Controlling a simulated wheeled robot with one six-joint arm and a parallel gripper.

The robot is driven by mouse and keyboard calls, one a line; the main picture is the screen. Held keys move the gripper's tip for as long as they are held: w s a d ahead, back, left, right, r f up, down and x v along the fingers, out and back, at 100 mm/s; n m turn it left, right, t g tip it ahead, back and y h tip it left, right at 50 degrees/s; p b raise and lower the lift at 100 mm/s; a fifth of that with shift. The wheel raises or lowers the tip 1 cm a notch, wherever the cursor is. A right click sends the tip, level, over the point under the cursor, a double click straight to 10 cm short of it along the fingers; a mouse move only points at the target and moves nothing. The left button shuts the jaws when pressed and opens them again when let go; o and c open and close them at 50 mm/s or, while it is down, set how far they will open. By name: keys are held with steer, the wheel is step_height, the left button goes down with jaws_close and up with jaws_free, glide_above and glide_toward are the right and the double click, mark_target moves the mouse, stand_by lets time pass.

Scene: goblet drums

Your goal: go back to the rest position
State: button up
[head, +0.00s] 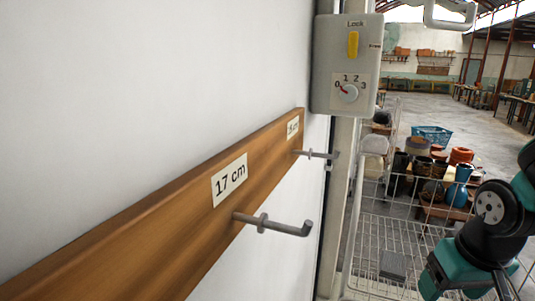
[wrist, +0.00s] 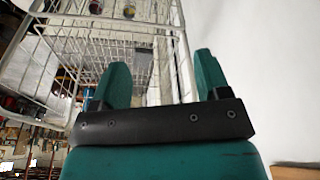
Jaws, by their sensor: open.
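My gripper (wrist: 160,85) shows in the wrist view with its two green fingers apart and nothing between them. A white wire rack and a pale wall lie beyond the fingers there. In the head view, part of my green and black arm shows at the lower right edge; the fingertips are not clear there. A wooden rail (head: 150,225) runs along the white wall with a "17 cm" label and a second label farther along. Grey hooks (head: 275,226) stick out from the rail, and those in view are bare.
A grey control box (head: 347,65) with a yellow lock switch and a dial stands at the rail's far end. A white wire cart (head: 385,255) stands right of it, close to my arm. Pots and a blue basket (head: 432,135) are behind. Open floor lies farther back.

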steer(key=s+a+f+n+g+y+b, duration=0.2)
steer(key=s+a+n+y+b, duration=0.2)
steer(key=a, duration=1)
steer(key=s+n+b, duration=0.3)
steer(key=s+b, duration=0.2)
steer(key=s, duration=0.1)
steer(key=shift+s+a+g, duration=0.25)
steer(key=shift+g, duration=0.05)
steer(key=shift+f, duration=0.1)
steer(key=shift+c, duration=0.4)
